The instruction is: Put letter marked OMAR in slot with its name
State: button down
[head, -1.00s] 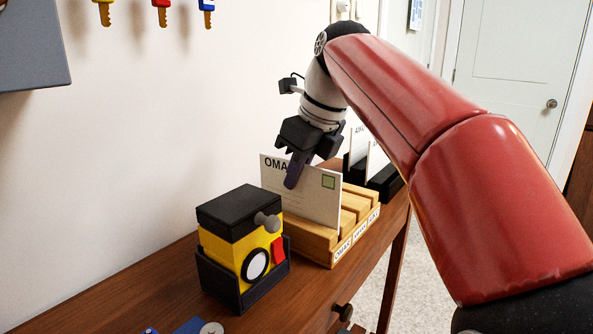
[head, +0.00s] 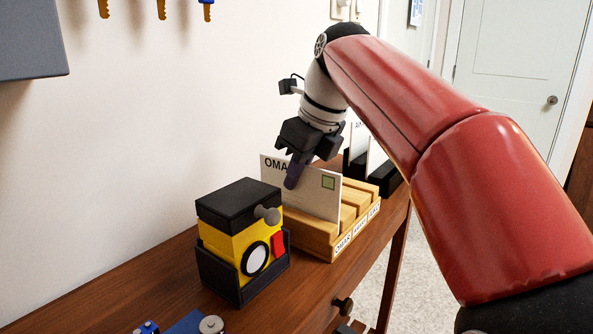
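The white letter marked OMAR (head: 312,196) stands upright at the wooden slot rack (head: 324,243), its lower edge at the front slot, the one over the label that seems to read OMAR (head: 343,243). A finger hides the end of its printed name. My gripper (head: 294,174) is at the letter's upper left edge, with one dark finger in front of the paper. The other finger is hidden behind the letter, and the letter appears pinched between them. How deep the letter sits in the slot is hard to see.
A yellow and black box-shaped item (head: 243,240) stands close in front of the rack. A black rack (head: 385,178) with white letters is behind it. Blue items (head: 185,323) lie at the table's near edge. Keys (head: 161,9) hang on the wall.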

jog(key=shift+f, duration=0.1)
dwell(0.3)
jog(key=c, duration=1.1)
grip_release()
notch_tip(320, 180, up, 3)
jog(key=p, duration=0.3)
jog(key=shift+r, duration=1)
jog(key=shift+s, duration=0.1)
